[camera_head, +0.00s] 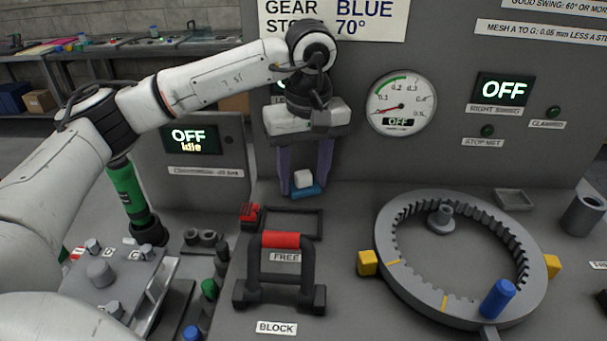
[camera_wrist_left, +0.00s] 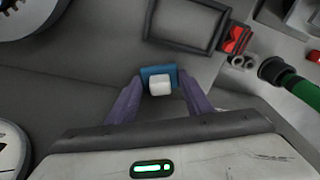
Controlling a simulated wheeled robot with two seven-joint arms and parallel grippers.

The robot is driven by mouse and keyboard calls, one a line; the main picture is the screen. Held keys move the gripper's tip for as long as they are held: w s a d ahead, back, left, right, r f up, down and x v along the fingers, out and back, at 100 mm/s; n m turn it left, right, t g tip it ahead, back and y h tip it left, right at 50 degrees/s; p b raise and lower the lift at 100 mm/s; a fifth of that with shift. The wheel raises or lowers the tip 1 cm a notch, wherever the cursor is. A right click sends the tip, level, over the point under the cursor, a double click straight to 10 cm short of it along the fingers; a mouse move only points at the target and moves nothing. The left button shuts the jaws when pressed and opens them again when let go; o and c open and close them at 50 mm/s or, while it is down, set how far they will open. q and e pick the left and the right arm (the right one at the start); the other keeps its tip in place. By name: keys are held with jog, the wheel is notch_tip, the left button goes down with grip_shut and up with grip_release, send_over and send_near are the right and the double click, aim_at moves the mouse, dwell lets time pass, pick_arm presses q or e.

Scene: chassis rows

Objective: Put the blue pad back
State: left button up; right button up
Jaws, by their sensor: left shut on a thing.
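The blue pad (camera_head: 306,192) is a small blue plate with a white block (camera_head: 303,178) against it. My left gripper (camera_head: 305,184) has two purple fingers and is shut on the pad near the back grey panel. In the left wrist view the blue pad (camera_wrist_left: 150,73) and its white block lie between the fingertips of my left gripper (camera_wrist_left: 157,82). I cannot tell whether the pad touches the surface below. My right gripper is not in view.
An empty dark rectangular frame (camera_head: 291,209) lies just in front of the pad, with a red piece (camera_head: 250,213) at its left. A black stand with a red bar (camera_head: 281,240) is nearer. A large toothed ring (camera_head: 381,240) with a blue peg (camera_head: 497,298) stands to the right.

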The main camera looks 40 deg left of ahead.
aim_at(307, 190)
pick_arm(q)
jog(key=shift+f, duration=0.25)
jog(key=o, duration=1)
jog(key=shift+o, duration=0.2)
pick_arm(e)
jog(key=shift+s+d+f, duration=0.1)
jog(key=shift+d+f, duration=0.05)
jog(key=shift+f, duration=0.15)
pick_arm(q)
jog(key=shift+r, duration=0.15)
jog(key=shift+r, duration=0.25)
notch_tip(307, 190, up, 12)
jog(key=d+p, duration=0.1)
jog(key=shift+s+d+f+p, duration=0.2)
jog(key=shift+s+p, duration=0.1)
jog(key=shift+s, duration=0.1)
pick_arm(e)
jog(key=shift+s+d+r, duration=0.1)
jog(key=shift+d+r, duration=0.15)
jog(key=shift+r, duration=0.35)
